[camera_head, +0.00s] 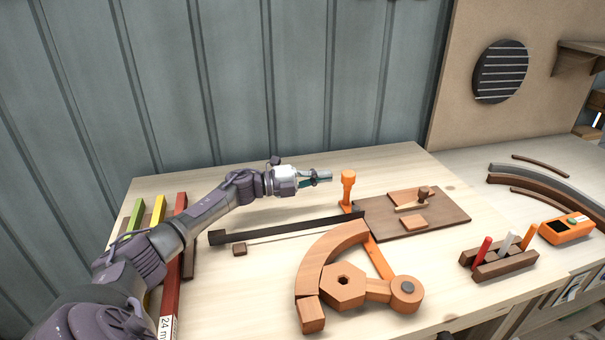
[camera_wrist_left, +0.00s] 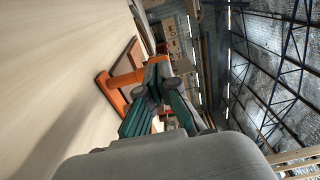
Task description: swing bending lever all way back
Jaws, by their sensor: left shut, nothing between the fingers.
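The bending lever shows as an orange bar (camera_head: 378,257) running from the round pivot of the wooden bending jig (camera_head: 334,250) toward the back. Its upright orange handle (camera_head: 348,188) stands at the far end. My left gripper (camera_head: 328,177) is shut and empty, just left of the handle's top, with a small gap that is hard to judge. In the left wrist view the shut fingers (camera_wrist_left: 158,88) partly cover the orange lever (camera_wrist_left: 122,80). A long dark strip (camera_head: 285,229) lies left of the lever, its right end near the bar. My right gripper is out of view.
A brown board (camera_head: 440,215) with small wooden pieces lies right of the handle. A marker holder (camera_head: 497,264) and an orange meter (camera_head: 566,228) are at the right. Coloured bars (camera_head: 180,225) lie at the left, near my arm. The table's back strip is clear.

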